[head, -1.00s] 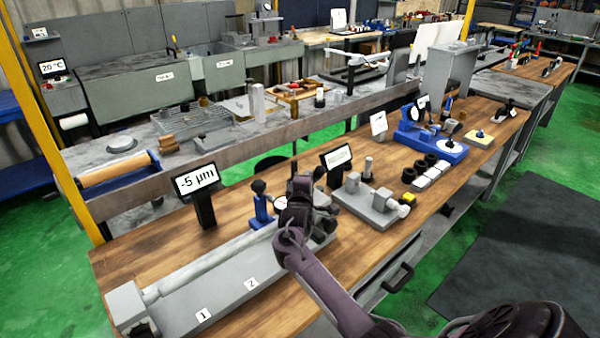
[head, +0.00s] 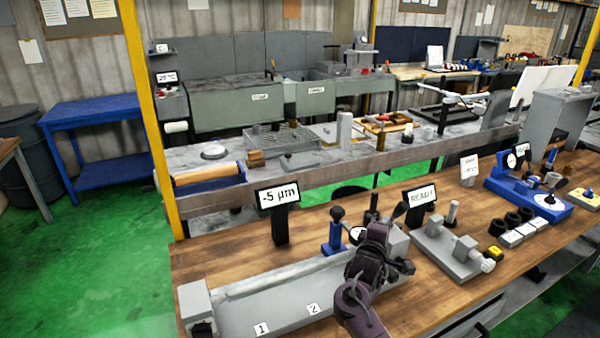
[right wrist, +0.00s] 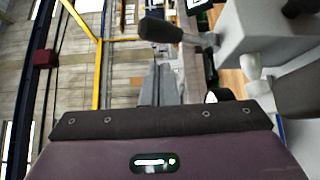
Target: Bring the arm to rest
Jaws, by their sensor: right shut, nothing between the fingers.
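My right arm comes in from the bottom of the head view, and its dark gripper (head: 374,240) is over the right end of the long grey bench fixture (head: 285,318). In the right wrist view the two grey fingers (right wrist: 160,85) are together, with nothing between them. A grey block with a dark-knobbed lever (right wrist: 160,30) is close to the right of the fingers there. I cannot tell whether the gripper touches anything. My left gripper is not in view.
A display reading -5 µm (head: 278,197) and a blue stand (head: 335,235) are behind the fixture. A READY sign (head: 421,197), a grey device (head: 450,250) and a blue gauge base (head: 530,200) are to the right. The wooden bench top (head: 225,260) is bare at left.

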